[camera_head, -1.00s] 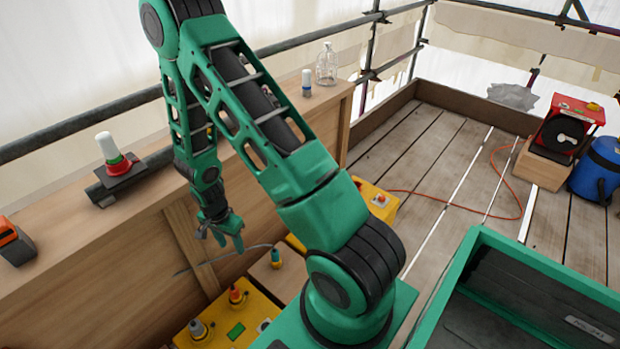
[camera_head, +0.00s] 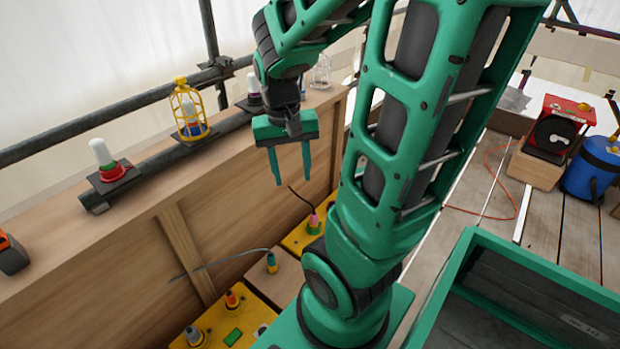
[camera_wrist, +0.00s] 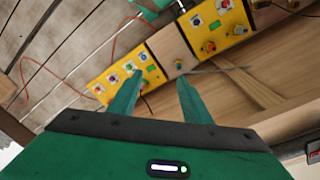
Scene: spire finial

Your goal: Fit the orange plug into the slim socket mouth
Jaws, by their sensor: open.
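The orange plug (camera_head: 231,299) stands on a yellow box (camera_head: 206,327) at the lower left of the head view. In the wrist view a small orange piece (camera_wrist: 209,47) on the far yellow box looks like the same plug. My gripper (camera_head: 292,180) is open and empty, its fingers pointing down, above and to the right of the orange plug and well apart from it. In the wrist view its two fingertips (camera_wrist: 160,80) are spread with nothing between them. I cannot tell which opening is the slim socket mouth.
A teal plug (camera_head: 271,262) with a cable stands on a wooden box; a pink plug (camera_head: 314,222) stands on another yellow box. A wooden wall runs behind, with a caged lamp (camera_head: 190,115) and a white-topped lamp (camera_head: 103,155) above it. A green tray (camera_head: 560,270) is at right.

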